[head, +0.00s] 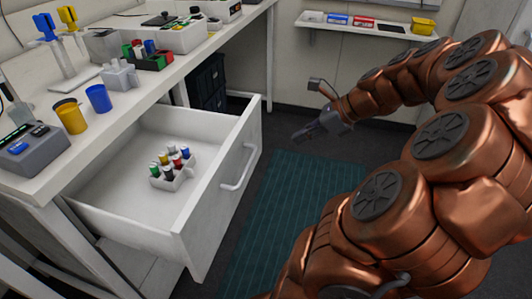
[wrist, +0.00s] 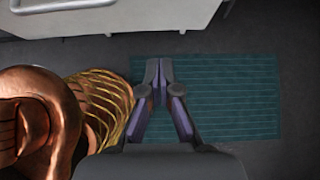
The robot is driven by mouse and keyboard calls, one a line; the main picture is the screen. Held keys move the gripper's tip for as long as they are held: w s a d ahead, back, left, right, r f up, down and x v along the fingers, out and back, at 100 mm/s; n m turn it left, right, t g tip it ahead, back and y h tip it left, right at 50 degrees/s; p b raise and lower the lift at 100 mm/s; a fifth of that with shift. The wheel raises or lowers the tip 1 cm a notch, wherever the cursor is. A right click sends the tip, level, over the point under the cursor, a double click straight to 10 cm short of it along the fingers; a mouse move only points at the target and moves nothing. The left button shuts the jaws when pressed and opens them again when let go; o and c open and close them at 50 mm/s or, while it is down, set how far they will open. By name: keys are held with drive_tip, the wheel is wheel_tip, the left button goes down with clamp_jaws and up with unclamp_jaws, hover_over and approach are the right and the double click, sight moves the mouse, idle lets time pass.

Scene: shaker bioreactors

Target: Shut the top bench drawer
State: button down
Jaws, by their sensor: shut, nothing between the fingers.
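The top bench drawer (head: 222,200) is white and stands pulled well out from under the bench in the head view. Its front carries a grey bar handle (head: 239,168). Inside lies a small white rack (head: 172,178) with several coloured-cap vials. My gripper (head: 298,138) is beyond the drawer front and to its right, apart from it, with empty fingers. In the wrist view my gripper (wrist: 158,64) has its fingertips together over the mat. The drawer front (wrist: 165,14) and its handle (wrist: 62,28) show along the top edge there.
The white bench (head: 120,110) holds several items, including yellow and blue cups, pipettes and racks. A teal mat (head: 290,220) lies on the dark floor in front of the drawer. Dark crates (head: 207,82) stand under the bench. A wall shelf (head: 360,29) is at the back.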

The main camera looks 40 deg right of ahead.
drive_tip(key=w+a+r+b+x, duration=0.1)
drive_tip(key=r+b+x, duration=0.1)
drive_tip(key=x, duration=1)
drive_tip(key=shift+w+f, duration=0.3)
drive_tip(key=shift+w, duration=0.25)
drive_tip(key=shift+a, duration=0.15)
